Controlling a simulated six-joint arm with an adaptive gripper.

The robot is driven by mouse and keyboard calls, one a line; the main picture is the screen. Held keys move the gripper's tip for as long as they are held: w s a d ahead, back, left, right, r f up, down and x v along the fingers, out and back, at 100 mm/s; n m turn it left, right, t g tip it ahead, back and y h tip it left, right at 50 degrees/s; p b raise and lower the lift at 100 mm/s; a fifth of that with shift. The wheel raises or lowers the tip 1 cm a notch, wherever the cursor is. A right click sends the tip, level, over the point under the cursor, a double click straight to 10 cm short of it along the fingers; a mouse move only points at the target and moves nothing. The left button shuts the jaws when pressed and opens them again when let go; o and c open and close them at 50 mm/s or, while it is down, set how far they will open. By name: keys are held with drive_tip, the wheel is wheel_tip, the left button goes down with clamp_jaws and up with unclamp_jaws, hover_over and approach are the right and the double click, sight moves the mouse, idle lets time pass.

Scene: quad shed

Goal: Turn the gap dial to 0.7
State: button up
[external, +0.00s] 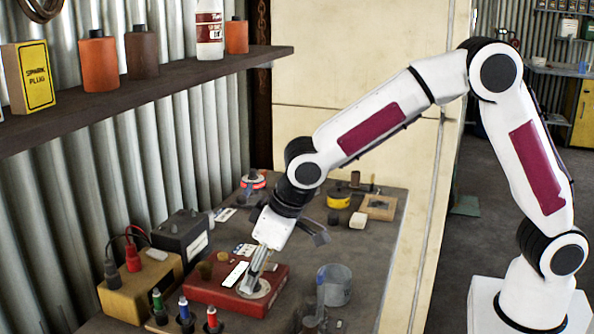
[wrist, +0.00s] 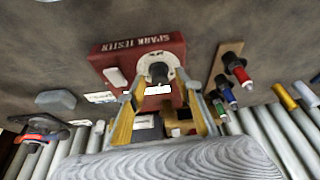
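The red spark tester (external: 212,291) lies on the workbench, and its lettered face shows in the wrist view (wrist: 116,57). The gap dial is a pale round plate (wrist: 146,54) with a dark knob (wrist: 158,72) standing up from it. My gripper (wrist: 164,84) is open, with one finger on either side of the knob and visible space between. In the external view my gripper (external: 251,282) points down at the dial plate (external: 262,291) and hides most of the knob. The dial's scale marks and setting are too small to read.
A tan box with red and black plugs (external: 140,289) and a dark battery-like box (external: 181,236) stand left of the tester. Several coloured plugs (external: 185,311) stand in front. A clear round container (external: 335,285) is close on the right. A shelf (external: 150,92) runs above.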

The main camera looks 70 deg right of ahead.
drive_tip(key=shift+d+n+y, duration=0.15)
drive_tip(key=shift+n+y, duration=0.55)
drive_tip(key=shift+n, duration=1.3)
drive_tip(key=shift+w+n+g+y, duration=0.1)
drive_tip(key=shift+n+g+y, duration=0.25)
drive_tip(key=shift+n, duration=0.7)
drive_tip(key=shift+n+g+y, duration=0.35)
drive_tip(key=shift+n, duration=0.7)
drive_tip(key=v, duration=0.8)
drive_tip(key=s+d+r+m+h, duration=0.1)
drive_tip(key=s+d+m, duration=0.3)
drive_tip(key=s, duration=0.8)
drive_tip(key=s+d+r+m+h, duration=0.1)
drive_tip(key=s+d+m, duration=0.3)
drive_tip(key=s, duration=0.8)
drive_tip(key=shift+s+d+r, duration=0.25)
drive_tip(key=shift+s+d, duration=0.1)
drive_tip(key=shift+d, duration=1)
